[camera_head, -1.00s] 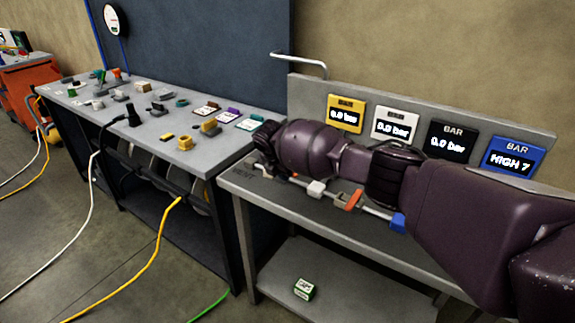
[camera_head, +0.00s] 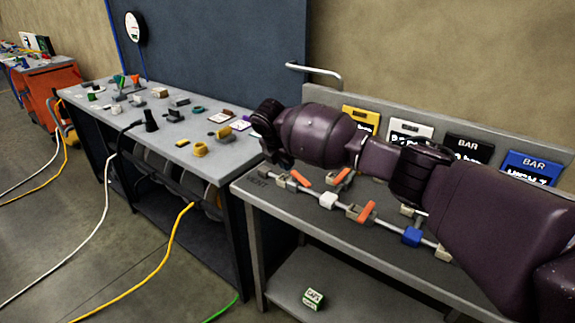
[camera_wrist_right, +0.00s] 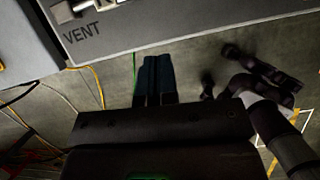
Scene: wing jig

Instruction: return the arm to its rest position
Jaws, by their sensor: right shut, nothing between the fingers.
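My right arm reaches in from the right in the head view, across the grey bench (camera_head: 250,187). Its wrist end, with the right gripper (camera_head: 281,158), is over the bench's left end, close to the gap beside the neighbouring table. In the right wrist view the two dark fingers of the right gripper (camera_wrist_right: 158,76) lie together with nothing between them. They show against the floor, just off the bench edge near the VENT label (camera_wrist_right: 82,32). Dark jointed arm parts show at the right of that view; I cannot make out a left gripper there.
Small parts crowd the left table (camera_head: 222,165). Cables, including a yellow hose (camera_head: 172,250), cross the floor.

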